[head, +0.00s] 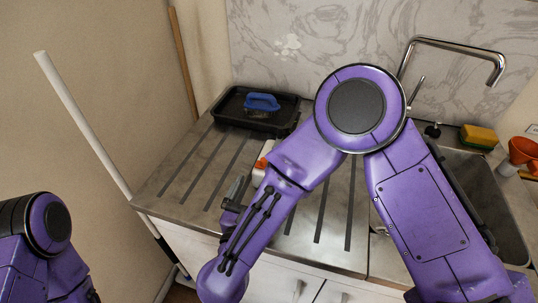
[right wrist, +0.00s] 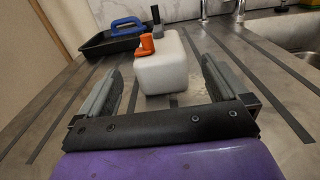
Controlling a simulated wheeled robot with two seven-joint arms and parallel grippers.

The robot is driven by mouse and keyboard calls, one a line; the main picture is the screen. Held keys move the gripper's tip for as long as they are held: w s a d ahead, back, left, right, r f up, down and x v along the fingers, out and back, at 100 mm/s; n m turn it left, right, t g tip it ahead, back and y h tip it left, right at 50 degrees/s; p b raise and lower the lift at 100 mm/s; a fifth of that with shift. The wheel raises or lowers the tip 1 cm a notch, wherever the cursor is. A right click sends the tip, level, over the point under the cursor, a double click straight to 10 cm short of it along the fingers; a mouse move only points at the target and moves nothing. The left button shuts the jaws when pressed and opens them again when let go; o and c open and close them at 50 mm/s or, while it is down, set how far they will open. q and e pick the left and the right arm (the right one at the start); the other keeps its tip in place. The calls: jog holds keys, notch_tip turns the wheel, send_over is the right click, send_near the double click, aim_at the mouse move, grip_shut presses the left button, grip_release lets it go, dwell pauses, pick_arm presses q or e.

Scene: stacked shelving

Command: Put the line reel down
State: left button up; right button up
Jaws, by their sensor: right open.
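A white, block-shaped thing with an orange part on top (right wrist: 160,68) stands upright on the metal drainboard; I take it to be the line reel. In the head view it (head: 263,164) is mostly hidden behind my right arm. My right gripper (right wrist: 162,85) is open, its two fingers spread apart and pointing at the white block, with a gap on each side. In the head view the right gripper (head: 237,192) shows low at the drainboard, partly covered by my forearm. Only part of my left arm shows at the lower left; its gripper is out of view.
A black tray (head: 226,112) with a blue-handled thing (head: 262,102) stands at the back of the drainboard. A sink (head: 490,200), a tap (head: 450,45), a yellow sponge (head: 478,136) and an orange funnel-like cup (head: 522,150) are at the right. A white pole (head: 80,120) leans at the left.

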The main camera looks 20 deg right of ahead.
jog(key=shift+w+d+r, duration=0.2)
jog(key=shift+w+d, duration=0.45)
jog(key=shift+d, duration=0.25)
jog(key=x, duration=0.1)
jog(key=p+x, duration=0.1)
jog(key=x, duration=0.1)
jog(key=p+x, duration=0.1)
jog(key=shift+w+a+f, duration=0.2)
jog(key=shift+w+f, duration=0.05)
jog(key=shift+w, duration=0.35)
jog(key=shift+w+d, duration=0.2)
jog(key=shift+d, duration=0.15)
jog(key=shift+a+f, duration=0.1)
jog(key=shift+a, duration=0.05)
jog(key=c, duration=0.7)
pick_arm(q)
notch_tip(320, 180, up, 3)
jog(key=shift+d+f, duration=0.1)
pick_arm(e)
jog(key=c, duration=0.5)
